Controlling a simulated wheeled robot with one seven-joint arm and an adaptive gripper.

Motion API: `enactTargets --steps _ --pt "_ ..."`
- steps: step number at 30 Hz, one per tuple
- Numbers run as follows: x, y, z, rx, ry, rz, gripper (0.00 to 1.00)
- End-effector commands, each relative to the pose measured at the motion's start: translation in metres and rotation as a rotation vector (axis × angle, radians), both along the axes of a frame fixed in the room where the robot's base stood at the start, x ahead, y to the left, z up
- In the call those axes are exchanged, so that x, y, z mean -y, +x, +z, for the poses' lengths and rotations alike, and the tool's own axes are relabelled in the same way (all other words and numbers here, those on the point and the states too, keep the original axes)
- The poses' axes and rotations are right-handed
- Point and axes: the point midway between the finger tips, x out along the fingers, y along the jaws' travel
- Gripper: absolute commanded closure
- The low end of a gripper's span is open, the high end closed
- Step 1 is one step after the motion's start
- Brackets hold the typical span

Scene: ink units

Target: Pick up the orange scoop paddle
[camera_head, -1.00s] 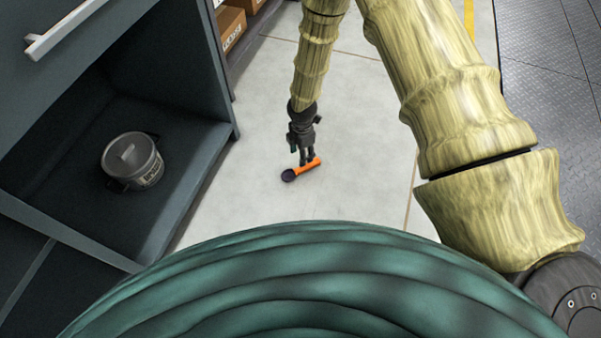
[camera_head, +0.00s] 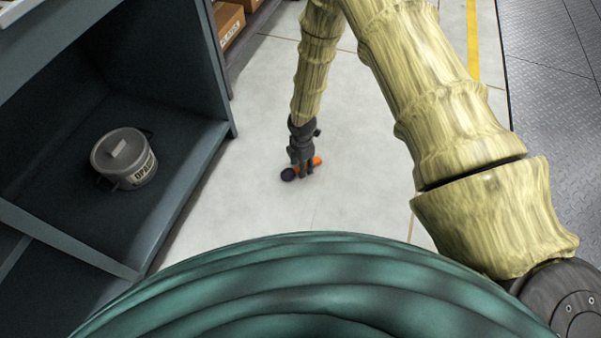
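The orange scoop paddle (camera_head: 317,161) lies on the pale floor near the middle of the view. It has an orange handle and a dark round end (camera_head: 288,174) at its lower left. My gripper (camera_head: 304,172) points down at the handle, with its dark fingers across the middle of it and hiding part of the orange. The fingers are at floor level, around or right in front of the handle. They are too small here to tell whether they are closed on it.
A dark open cabinet stands at the left, with a lidded grey pot (camera_head: 125,158) on its shelf (camera_head: 185,150). Cardboard boxes (camera_head: 228,20) sit on a rack at the upper left. The floor (camera_head: 365,190) around the paddle is clear.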

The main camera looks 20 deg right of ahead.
Motion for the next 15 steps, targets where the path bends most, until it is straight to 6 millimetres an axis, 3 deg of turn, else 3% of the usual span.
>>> enactTargets --steps 3,10,15 --pt "0.0 0.0003 -0.0098 0.0 0.0 0.0 0.53" --pt "0.0 0.0004 -0.009 0.001 0.0 0.0 0.53" --pt "0.0 0.0003 -0.009 0.001 0.0 0.0 0.82"
